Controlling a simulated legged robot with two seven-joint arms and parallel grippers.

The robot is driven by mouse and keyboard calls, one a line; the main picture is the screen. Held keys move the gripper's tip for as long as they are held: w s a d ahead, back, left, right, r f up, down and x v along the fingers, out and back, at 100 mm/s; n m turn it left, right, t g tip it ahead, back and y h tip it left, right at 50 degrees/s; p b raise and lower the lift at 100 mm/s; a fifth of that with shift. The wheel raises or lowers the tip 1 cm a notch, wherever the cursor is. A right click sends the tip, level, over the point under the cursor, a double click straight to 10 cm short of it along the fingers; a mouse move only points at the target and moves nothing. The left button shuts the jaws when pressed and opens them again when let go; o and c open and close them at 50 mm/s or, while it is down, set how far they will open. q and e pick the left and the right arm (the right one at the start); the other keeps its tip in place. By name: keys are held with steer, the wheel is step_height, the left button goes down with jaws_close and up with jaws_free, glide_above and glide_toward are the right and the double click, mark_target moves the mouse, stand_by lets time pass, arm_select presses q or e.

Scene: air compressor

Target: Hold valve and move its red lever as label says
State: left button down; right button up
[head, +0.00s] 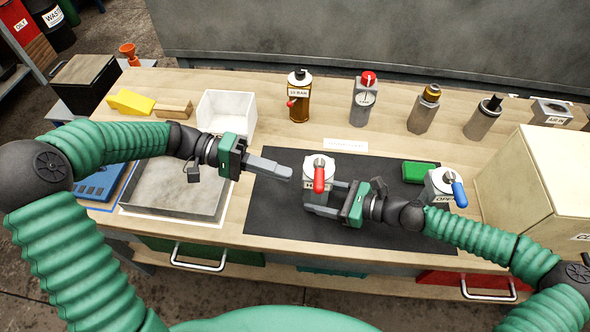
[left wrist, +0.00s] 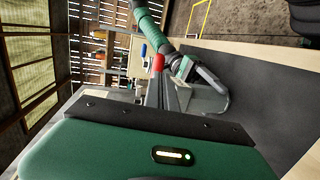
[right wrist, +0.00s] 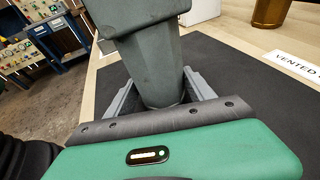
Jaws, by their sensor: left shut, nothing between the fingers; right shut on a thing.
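The grey valve (head: 316,172) stands upright on the dark mat, with a red lever (head: 319,180) on its round pale top. The lever points toward the front edge of the table. A label on the valve's front is mostly hidden by the lever and cannot be read. My right gripper (head: 328,197) is shut on the valve's body from the right. The right wrist view shows its fingers on both sides of the grey body (right wrist: 150,65). My left gripper (head: 288,173) is shut and empty, its tips a little left of the valve. The red lever also shows in the left wrist view (left wrist: 158,62).
A valve with a blue lever (head: 442,184) stands right of my right gripper, near a large pale box (head: 540,185). A green block (head: 420,172) lies on the mat (head: 275,215). Several bottles and fittings line the back. A grey tray (head: 172,190) lies left.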

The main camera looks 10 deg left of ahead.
steer(key=o, duration=1.3)
arm_select(q)
steer(key=s+v, duration=0.1)
steer(key=v, duration=0.8)
steer(key=shift+s+a, duration=0.2)
steer(key=shift+r, duration=0.1)
